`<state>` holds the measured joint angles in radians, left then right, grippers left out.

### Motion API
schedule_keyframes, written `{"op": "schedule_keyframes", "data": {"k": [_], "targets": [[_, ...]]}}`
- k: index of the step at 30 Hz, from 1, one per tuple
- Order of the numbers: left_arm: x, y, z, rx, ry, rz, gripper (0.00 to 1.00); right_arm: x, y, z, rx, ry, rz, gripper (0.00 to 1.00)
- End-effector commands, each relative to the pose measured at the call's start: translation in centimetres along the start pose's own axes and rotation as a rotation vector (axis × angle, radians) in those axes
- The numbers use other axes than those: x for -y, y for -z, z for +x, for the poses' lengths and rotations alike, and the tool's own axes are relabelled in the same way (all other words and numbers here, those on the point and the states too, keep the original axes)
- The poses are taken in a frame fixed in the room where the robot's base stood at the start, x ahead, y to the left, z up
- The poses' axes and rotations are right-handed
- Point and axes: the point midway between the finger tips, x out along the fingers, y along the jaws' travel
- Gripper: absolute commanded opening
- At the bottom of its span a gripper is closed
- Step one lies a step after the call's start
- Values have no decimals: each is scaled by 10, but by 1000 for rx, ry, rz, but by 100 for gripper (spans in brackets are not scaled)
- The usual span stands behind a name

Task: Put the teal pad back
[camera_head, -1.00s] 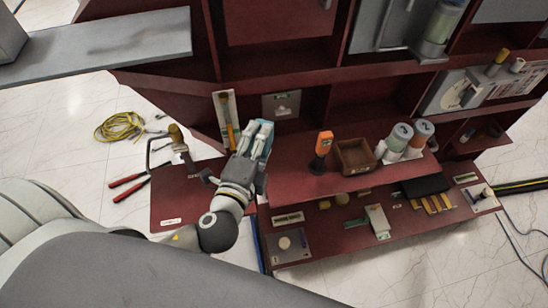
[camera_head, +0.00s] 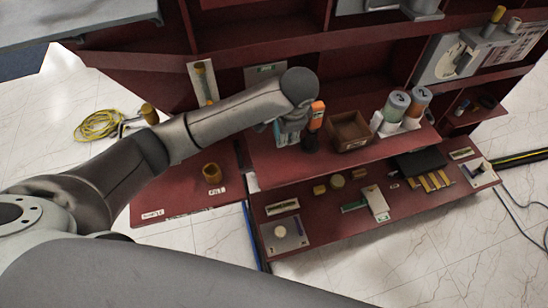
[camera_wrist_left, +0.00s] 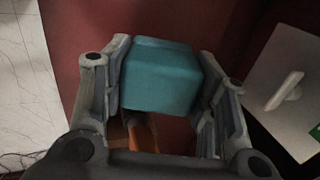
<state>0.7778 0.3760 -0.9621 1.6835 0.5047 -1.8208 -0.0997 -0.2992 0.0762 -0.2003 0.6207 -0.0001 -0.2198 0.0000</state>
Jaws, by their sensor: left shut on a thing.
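The teal pad (camera_wrist_left: 160,75) is a blocky teal piece between the two fingers of my left gripper (camera_wrist_left: 162,92) in the left wrist view. The fingers are shut on its sides. In the head view the left gripper (camera_head: 287,133) is over the left part of the dark red shelf (camera_head: 270,170), just left of the orange device (camera_head: 316,115). Only a sliver of the teal pad (camera_head: 284,140) shows there, and my wrist covers much of the gripper. I cannot tell whether the pad touches the shelf. My right gripper is not in view.
A brown open box (camera_head: 349,131) and two capped cylinders (camera_head: 396,106) stand right of the orange device. A grey plate with a pale handle (camera_wrist_left: 288,90) is close right of the gripper. A lower ledge (camera_head: 325,215) holds several small parts.

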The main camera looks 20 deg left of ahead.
Motion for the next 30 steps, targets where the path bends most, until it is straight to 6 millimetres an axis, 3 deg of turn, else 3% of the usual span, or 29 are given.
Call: {"op": "schedule_keyframes", "data": {"k": [1,6,15,30], "targets": [[4,-2,2,4,-44,-14,34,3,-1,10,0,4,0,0],[7,-13,-15,3,-199,-27,34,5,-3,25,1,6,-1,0],[10,-29,-44,1,-324,-13,34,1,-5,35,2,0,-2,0],[-14,-30,18,3,-334,-9,34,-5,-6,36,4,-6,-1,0]]}}
